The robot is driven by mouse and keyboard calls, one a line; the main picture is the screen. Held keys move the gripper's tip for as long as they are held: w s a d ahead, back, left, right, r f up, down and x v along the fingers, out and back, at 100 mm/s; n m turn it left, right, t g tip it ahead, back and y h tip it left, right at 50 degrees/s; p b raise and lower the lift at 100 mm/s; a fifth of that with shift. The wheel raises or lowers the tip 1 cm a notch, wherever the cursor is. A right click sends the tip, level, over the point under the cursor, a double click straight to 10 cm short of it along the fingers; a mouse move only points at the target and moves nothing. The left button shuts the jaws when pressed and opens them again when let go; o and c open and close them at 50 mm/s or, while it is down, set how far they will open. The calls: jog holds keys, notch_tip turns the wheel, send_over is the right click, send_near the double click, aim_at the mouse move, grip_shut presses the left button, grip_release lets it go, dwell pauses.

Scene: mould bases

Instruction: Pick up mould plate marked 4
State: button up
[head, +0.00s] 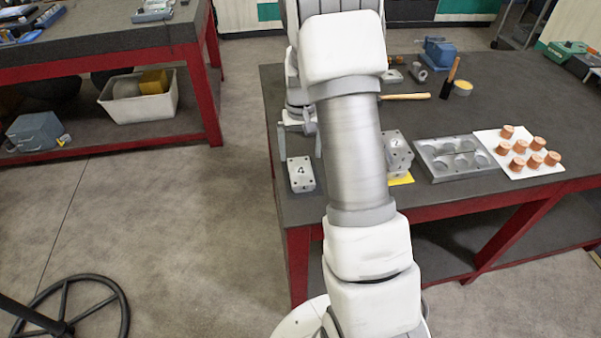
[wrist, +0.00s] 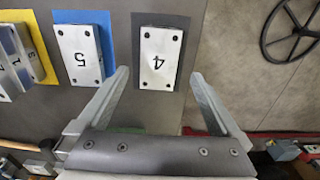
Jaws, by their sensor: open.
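The mould plate marked 4 (head: 301,174) is a light grey metal block with dark corner holes, near the table's left front corner. In the wrist view the plate marked 4 (wrist: 161,47) lies flat on a dark grey mat (wrist: 183,24). My gripper (head: 300,141) is open and empty, just beyond the plate in the head view. In the wrist view my gripper (wrist: 160,76) has its fingertips apart, one to each side of the plate's lower end; no contact shows.
A plate marked 5 (wrist: 80,62) lies on a blue mat beside plate 4. Another plate (head: 398,152) is on a yellow mat. A muffin-like metal mould (head: 436,172) and a white board (head: 485,134) with copper pieces stand right. My arm hides the table's middle.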

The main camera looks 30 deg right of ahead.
aim_at(301, 170)
jog(key=shift+w+d+f+p, duration=0.15)
jog(key=shift+f+p, duration=0.1)
jog(key=shift+f, duration=1.6)
jog(key=shift+w+f+p, duration=0.15)
jog(key=shift+f+p, duration=0.05)
jog(key=shift+f, duration=1.6)
grip_shut()
